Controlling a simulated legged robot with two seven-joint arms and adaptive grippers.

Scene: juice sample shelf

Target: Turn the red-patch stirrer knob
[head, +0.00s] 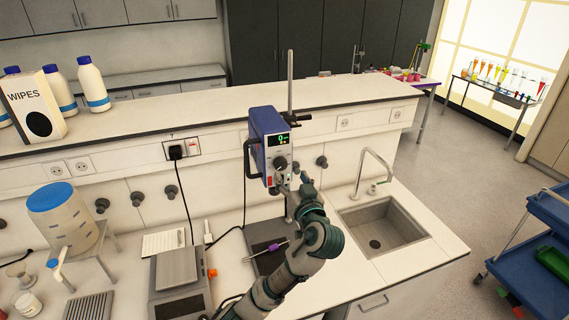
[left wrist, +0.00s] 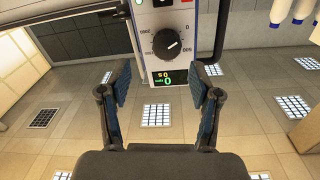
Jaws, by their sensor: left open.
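The stirrer (head: 264,128) is a blue-and-white box with a lit display, held on an upright metal rod. Its black knob (head: 281,163) is on the front face under the display, with a small red patch below it at the left. In the left wrist view, which is upside down, the knob (left wrist: 167,43) shows its white pointer line and dial marks, with the display (left wrist: 170,78) beneath it. My left gripper (head: 290,183) is just below and in front of the knob. My right gripper is out of view.
A metal sink (head: 385,222) with a tap is to the right. A balance (head: 178,280) and a blue-lidded container (head: 62,215) stand to the left. White bottles (head: 92,84) and a wipes box (head: 35,105) sit on the raised shelf (head: 200,108).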

